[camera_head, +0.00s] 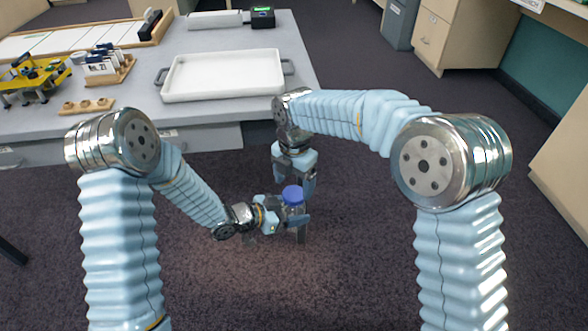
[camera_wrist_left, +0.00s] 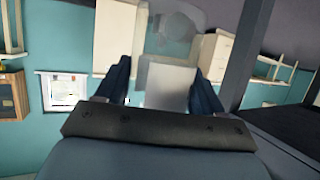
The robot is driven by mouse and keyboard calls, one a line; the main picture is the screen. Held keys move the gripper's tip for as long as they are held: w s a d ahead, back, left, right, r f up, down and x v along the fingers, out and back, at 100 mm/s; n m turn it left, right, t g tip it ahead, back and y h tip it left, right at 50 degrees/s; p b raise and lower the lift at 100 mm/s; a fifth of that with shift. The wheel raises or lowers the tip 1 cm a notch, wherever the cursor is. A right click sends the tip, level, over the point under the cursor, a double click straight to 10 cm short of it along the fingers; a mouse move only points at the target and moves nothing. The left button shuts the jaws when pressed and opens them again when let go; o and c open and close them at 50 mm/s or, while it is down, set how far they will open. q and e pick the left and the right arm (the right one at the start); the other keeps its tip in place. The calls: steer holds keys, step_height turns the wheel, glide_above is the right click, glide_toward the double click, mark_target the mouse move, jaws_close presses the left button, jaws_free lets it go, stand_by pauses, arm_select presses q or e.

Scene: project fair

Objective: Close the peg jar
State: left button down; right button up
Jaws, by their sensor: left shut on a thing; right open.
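The clear peg jar (camera_head: 294,209) is held in the air in front of the table, roughly upright, between the fingers of my left gripper (camera_head: 291,217). Its blue lid (camera_head: 293,194) shows at the jar's top; I cannot tell whether it is fully seated. My right gripper (camera_head: 294,184) is open, pointing down just above, with its fingers around the sides of the lid area. In the left wrist view the clear jar (camera_wrist_left: 165,45), with a pale patch on it, stands between the left fingers (camera_wrist_left: 162,88). The jar's contents cannot be made out.
The grey table (camera_head: 215,130) lies beyond my arms. It carries a white tray (camera_head: 222,75) with dark handles, a small wooden block with holes (camera_head: 88,106), a yellow model (camera_head: 38,74) and a card rack (camera_head: 108,68). The carpet around the grippers is clear.

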mark_target(293, 210)
steer(key=shift+f, duration=1.45)
steer(key=c, duration=1.1)
steer(key=m, duration=0.6)
steer(key=shift+m, duration=0.4)
steer(key=m, duration=0.6)
steer(key=o, duration=1.2)
steer(key=shift+c, duration=0.2)
